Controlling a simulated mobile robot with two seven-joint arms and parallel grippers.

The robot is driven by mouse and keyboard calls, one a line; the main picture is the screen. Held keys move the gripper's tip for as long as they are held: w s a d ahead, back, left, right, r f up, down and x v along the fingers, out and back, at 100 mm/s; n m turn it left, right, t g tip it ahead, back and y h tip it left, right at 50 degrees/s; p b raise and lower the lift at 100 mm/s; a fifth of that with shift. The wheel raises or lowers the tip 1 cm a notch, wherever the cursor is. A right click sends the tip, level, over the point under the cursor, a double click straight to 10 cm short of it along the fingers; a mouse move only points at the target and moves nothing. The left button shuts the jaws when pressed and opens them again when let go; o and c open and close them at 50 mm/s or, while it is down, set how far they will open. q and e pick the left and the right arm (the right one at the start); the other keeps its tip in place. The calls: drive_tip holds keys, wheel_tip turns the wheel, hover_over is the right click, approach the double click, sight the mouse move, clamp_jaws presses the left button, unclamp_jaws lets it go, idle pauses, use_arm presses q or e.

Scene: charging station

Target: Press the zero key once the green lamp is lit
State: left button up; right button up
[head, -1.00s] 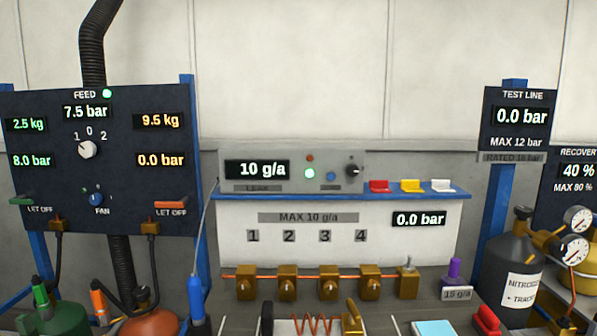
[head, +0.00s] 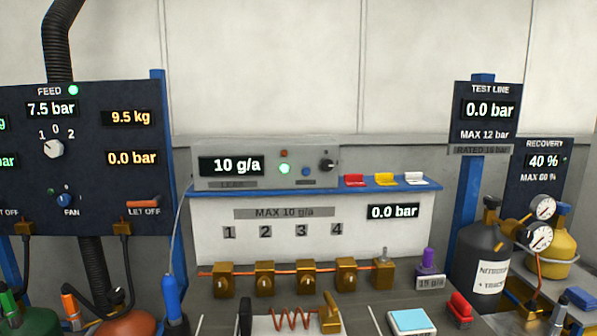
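The grey leak detector box (head: 222,183) stands on the blue shelf above the white panel, near the middle of the head view. Its display (head: 231,166) reads 10 g/a. The green lamp (head: 284,169) on its front glows brightly. A dull red-brown lamp (head: 283,153) above it looks unlit. A small round blue key (head: 306,172) sits right of the green lamp; a label under it is too small to read, so I cannot confirm that it is the zero key. A black knob (head: 327,165) is at the right end. Neither of my grippers is in view.
Red (head: 355,180), yellow (head: 385,179) and white (head: 415,178) clips stand on the shelf (head: 340,190). Brass valves (head: 264,279) line the panel's foot. A blue probe (head: 172,298) with a thin cable stands at left. A dark gas cylinder (head: 482,255) stands right.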

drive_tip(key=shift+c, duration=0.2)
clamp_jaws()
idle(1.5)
